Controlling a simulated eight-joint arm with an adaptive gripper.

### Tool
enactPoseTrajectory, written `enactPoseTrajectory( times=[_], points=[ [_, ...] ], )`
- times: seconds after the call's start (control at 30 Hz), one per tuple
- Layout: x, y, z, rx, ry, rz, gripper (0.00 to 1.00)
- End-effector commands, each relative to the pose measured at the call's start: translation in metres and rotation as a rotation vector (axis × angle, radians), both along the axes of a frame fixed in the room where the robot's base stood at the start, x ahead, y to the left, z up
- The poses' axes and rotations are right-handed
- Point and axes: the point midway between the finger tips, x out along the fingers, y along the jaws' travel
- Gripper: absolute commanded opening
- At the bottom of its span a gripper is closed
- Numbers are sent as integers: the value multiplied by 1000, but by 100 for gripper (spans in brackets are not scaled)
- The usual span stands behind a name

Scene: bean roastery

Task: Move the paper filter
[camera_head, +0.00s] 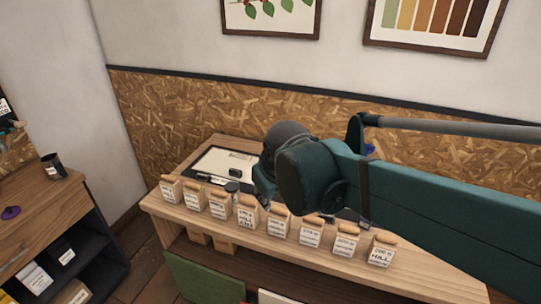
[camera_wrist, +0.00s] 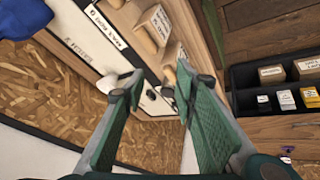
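I cannot clearly make out the paper filter in either view. A small white piece (camera_wrist: 107,84) shows beside the left fingertip in the wrist view; I cannot tell whether it is the filter. My gripper (camera_wrist: 155,88) has its two green fingers apart, with a clear gap between the tips and nothing visibly clamped. It points toward the counter (camera_wrist: 119,15) with its labelled bags.
A row of several labelled bags (camera_head: 247,213) lines the counter's front edge. A side shelf with a dark cup (camera_head: 54,166) stands at left. The chipboard wall (camera_head: 160,110) closes the back.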

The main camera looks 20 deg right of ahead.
Motion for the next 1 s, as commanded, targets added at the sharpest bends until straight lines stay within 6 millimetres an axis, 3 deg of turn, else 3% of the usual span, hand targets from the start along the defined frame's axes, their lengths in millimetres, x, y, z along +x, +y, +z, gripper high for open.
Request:
enactPoseTrajectory(
  times=[0.43, 1.0],
  points=[
    [53, -19, 11, -102, 71, 80, 29],
    [120, -45, 10, -221, 171, 182, 29]
  ],
)
